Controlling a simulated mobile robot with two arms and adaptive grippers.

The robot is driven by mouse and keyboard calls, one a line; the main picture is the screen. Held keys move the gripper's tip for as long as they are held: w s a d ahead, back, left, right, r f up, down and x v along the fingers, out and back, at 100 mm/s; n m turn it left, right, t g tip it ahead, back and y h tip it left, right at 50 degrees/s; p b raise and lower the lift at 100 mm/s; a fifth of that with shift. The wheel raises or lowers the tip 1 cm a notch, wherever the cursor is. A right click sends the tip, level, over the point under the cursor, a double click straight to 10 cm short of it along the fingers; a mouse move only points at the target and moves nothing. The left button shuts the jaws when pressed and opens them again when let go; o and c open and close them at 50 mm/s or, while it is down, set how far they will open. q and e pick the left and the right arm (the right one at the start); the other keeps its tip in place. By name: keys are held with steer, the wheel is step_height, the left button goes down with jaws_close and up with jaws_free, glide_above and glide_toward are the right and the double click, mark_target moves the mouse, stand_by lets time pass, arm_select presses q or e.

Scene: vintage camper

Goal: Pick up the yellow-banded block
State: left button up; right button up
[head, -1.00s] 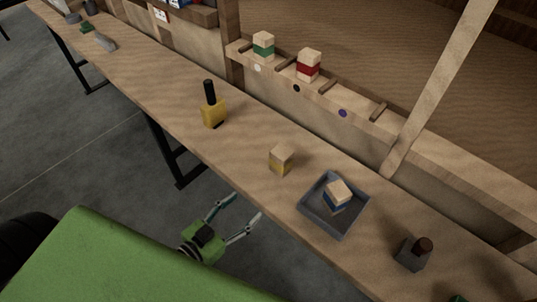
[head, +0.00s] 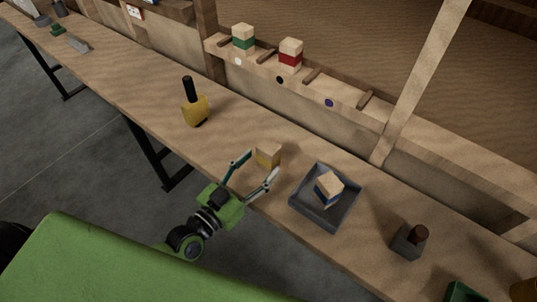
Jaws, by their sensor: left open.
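The yellow-banded block (head: 268,156), pale wood with a yellow band, stands on the wooden bench near its front edge, left of the grey tray. My left gripper (head: 262,169) is open, with its two fingers reaching over the bench edge toward the block. One fingertip is at the block's left and the other at its lower right. I cannot tell whether either finger touches it. My right gripper is not in view.
A grey tray (head: 350,209) holds a blue-banded block (head: 328,188). Green-banded (head: 243,39) and red-banded (head: 291,53) blocks sit on the back ledge.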

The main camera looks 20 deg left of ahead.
mark_target(263, 158)
arm_select(q)
steer(key=x, duration=0.5)
steer(key=shift+w+a+r+p, duration=0.1)
steer(key=shift+r+p, duration=0.1)
steer(key=shift+p, duration=0.15)
steer(key=c, duration=1.3)
steer(key=shift+r, duration=0.1)
